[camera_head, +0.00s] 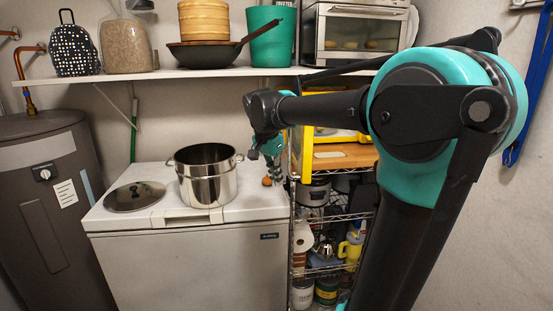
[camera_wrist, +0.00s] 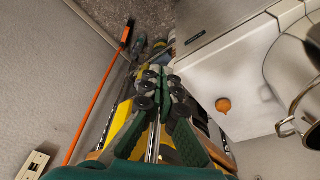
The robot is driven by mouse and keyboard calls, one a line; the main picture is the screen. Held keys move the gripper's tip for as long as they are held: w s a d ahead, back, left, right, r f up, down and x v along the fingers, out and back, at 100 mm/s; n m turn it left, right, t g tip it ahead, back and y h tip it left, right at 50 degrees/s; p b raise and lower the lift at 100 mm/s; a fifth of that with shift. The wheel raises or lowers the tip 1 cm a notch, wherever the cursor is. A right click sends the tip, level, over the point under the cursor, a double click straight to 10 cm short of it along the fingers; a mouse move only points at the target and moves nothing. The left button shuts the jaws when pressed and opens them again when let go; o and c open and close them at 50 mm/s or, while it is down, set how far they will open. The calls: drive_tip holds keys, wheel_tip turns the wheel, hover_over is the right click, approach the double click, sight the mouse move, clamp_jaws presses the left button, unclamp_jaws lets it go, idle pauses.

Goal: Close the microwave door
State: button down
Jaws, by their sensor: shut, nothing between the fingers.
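A yellow boxy appliance, which looks like the microwave (camera_head: 309,155), stands on the wire rack, partly hidden behind my arm. A yellow panel at its left side appears to be its door standing open; the exact angle is hard to tell. My gripper (camera_head: 278,168) is beside the left edge of this panel, above the right end of the white chest freezer, pointing down. I cannot tell whether it touches the panel. In the wrist view my gripper (camera_wrist: 161,75) is shut and empty, with yellow parts (camera_wrist: 122,115) showing behind and beside the fingers.
A steel pot (camera_head: 207,180), a lid (camera_head: 135,196) and a small orange-brown object (camera_head: 267,181) sit on the chest freezer (camera_head: 190,260). A shelf (camera_head: 150,75) above holds a toaster oven (camera_head: 352,35) and a wok (camera_head: 205,54). The wire rack (camera_head: 330,218) holds several items.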

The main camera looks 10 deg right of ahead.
drive_tip(key=w+a+r+m+h, duration=0.1)
drive_tip(key=w+a+r+m, duration=0.15)
drive_tip(key=r, duration=0.45)
drive_tip(key=w+a+r+m+h, duration=0.1)
drive_tip(key=a+r+m, duration=0.25)
drive_tip(key=r, duration=0.35)
drive_tip(key=w+d+f, duration=0.1)
drive_tip(key=d+f, duration=0.6)
drive_tip(key=f, duration=0.1)
drive_tip(key=shift+d+f+g, duration=0.4)
drive_tip(key=shift+d, duration=0.1)
